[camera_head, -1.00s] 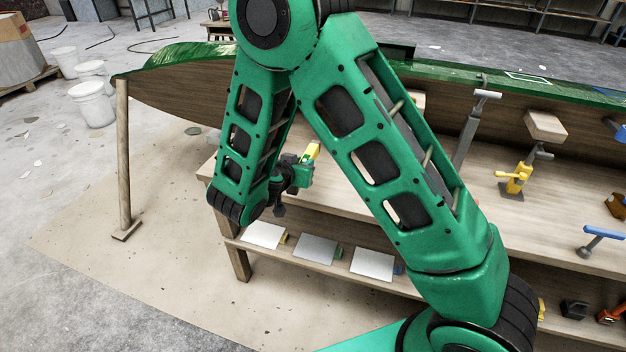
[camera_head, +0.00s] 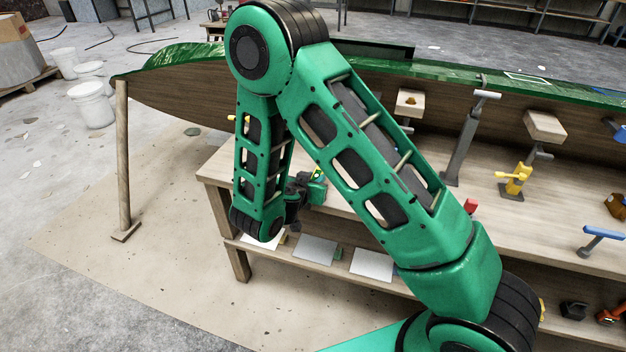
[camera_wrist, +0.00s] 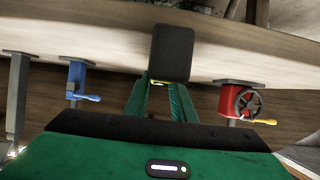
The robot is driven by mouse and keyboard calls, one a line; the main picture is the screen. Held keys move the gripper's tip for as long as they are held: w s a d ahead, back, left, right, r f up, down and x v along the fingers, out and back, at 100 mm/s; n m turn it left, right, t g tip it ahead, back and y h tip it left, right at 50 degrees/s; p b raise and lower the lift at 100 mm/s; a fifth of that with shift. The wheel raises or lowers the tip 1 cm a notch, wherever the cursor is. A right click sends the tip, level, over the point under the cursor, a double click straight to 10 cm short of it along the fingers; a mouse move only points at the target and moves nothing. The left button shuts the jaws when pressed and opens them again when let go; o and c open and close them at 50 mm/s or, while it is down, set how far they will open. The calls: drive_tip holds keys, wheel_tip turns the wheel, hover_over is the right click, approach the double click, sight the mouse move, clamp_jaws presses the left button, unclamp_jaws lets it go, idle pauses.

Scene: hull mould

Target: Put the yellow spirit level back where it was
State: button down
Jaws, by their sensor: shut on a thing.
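My gripper (camera_head: 303,188) is over the left end of the workbench, partly hidden behind my own green arm. It is shut on the yellow spirit level (camera_head: 319,172), of which only a small yellow bit shows in the head view. In the wrist view the two green fingers of my gripper (camera_wrist: 160,98) run up to a dark block that covers their tips. A thin yellow sliver of the level (camera_wrist: 157,82) shows between them. The level's full length and tilt cannot be told.
The wooden workbench (camera_head: 545,215) carries a yellow clamp-like tool (camera_head: 516,180), a grey post (camera_head: 463,145) and a blue-topped stand (camera_head: 600,238). The wrist view shows a blue tool (camera_wrist: 77,78) and a red vise (camera_wrist: 238,100) on either side. The green hull (camera_head: 190,85) lies behind.

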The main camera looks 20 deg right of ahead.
drive_tip(key=c, duration=1.5)
unclamp_jaws()
drive_tip(key=shift+f, duration=0.1)
drive_tip(key=v, duration=1.2)
drive_tip(key=s+d+r+m+g, duration=0.1)
drive_tip(key=s+d+r+g, duration=0.15)
drive_tip(key=d, duration=0.45)
drive_tip(key=s+d+r+m+g, duration=0.1)
drive_tip(key=s+d+r+g, duration=0.2)
drive_tip(key=d, duration=0.4)
drive_tip(key=s+d+r+m+g, duration=0.1)
drive_tip(key=s+d+g, duration=0.25)
drive_tip(key=d, duration=0.35)
drive_tip(key=s+d+r+n+y, duration=0.1)
drive_tip(key=s+r+y, duration=0.1)
drive_tip(key=s, duration=0.5)
drive_tip(key=s+d+r+n+g+y, duration=0.1)
drive_tip(key=s+r+y, duration=0.1)
drive_tip(key=s, duration=0.5)
drive_tip(key=s+d+r+n+y, duration=0.1)
drive_tip(key=s+r+y, duration=0.2)
drive_tip(key=s, duration=0.4)
drive_tip(key=shift+n+y, duration=0.4)
